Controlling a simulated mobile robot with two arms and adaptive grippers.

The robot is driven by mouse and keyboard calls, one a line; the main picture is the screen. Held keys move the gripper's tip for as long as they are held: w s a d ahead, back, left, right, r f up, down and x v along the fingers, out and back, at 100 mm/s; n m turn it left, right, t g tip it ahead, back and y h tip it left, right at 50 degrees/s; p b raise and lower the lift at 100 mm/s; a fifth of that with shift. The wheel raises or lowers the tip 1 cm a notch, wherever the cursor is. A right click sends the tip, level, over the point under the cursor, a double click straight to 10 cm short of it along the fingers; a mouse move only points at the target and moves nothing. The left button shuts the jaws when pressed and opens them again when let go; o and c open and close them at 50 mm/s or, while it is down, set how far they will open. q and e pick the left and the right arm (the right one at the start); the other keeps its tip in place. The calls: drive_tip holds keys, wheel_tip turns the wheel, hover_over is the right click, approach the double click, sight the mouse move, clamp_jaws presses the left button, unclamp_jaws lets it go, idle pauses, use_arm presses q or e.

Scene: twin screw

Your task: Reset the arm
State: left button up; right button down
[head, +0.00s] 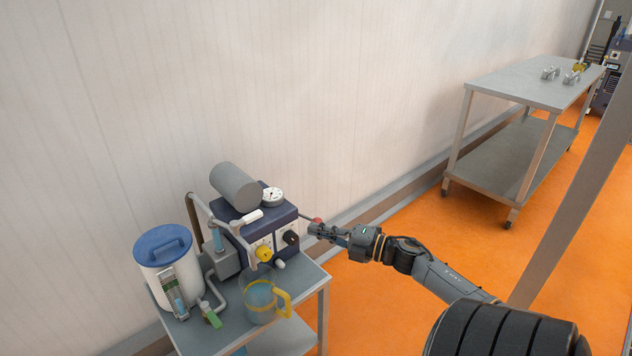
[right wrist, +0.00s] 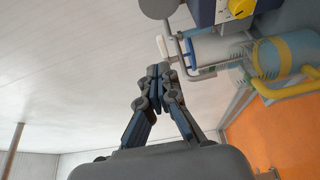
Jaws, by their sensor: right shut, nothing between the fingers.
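My right gripper (head: 312,229) reaches in from the right in the head view, beside the right side of a blue machine (head: 262,225) on a small cart. In the right wrist view its fingers (right wrist: 158,72) are closed together with nothing between them. A red knob (head: 317,220) shows right by the fingertips in the head view; I cannot tell whether they touch. The machine carries a grey cylinder (head: 236,187), a round gauge (head: 272,196) and a yellow knob (head: 264,253). My left gripper is not in view.
The grey cart (head: 318,279) also holds a white tank with a blue lid (head: 163,245) and a clear jug with a yellow handle (head: 260,302). A steel table (head: 520,84) stands by the wall at back right. Orange floor (head: 420,225) lies open between them.

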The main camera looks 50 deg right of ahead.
idle(0.3)
drive_tip(key=s+f+m+g+h+p, duration=0.15)
drive_tip(key=s+f+m, duration=0.25)
drive_tip(key=f, duration=0.6)
drive_tip(key=s+f+m+g+h, duration=0.25)
drive_tip(key=f+m, duration=0.25)
drive_tip(key=f, duration=0.5)
drive_tip(key=s+f+m+g+h+p, duration=0.1)
drive_tip(key=s+f+m+g+h, duration=0.25)
drive_tip(key=f, duration=0.65)
drive_tip(key=s+a+f+m+g, duration=0.3)
drive_tip(key=s+a+f+m, duration=0.1)
drive_tip(key=s+a+f, duration=0.75)
drive_tip(key=s+a+f+m+g+y+p, duration=0.1)
drive_tip(key=s+a+f+g, duration=0.1)
drive_tip(key=s+a+f, duration=0.2)
drive_tip(key=s+a+f+m+g+y+p, duration=0.1)
drive_tip(key=s+a+f+g, duration=0.2)
drive_tip(key=s+a, duration=0.7)
drive_tip(key=s+f, duration=0.2)
drive_tip(key=s, duration=0.2)
drive_tip(key=shift+m+g, duration=0.35)
drive_tip(key=shift+w+f, duration=0.1)
drive_tip(key=shift+f, duration=0.05)
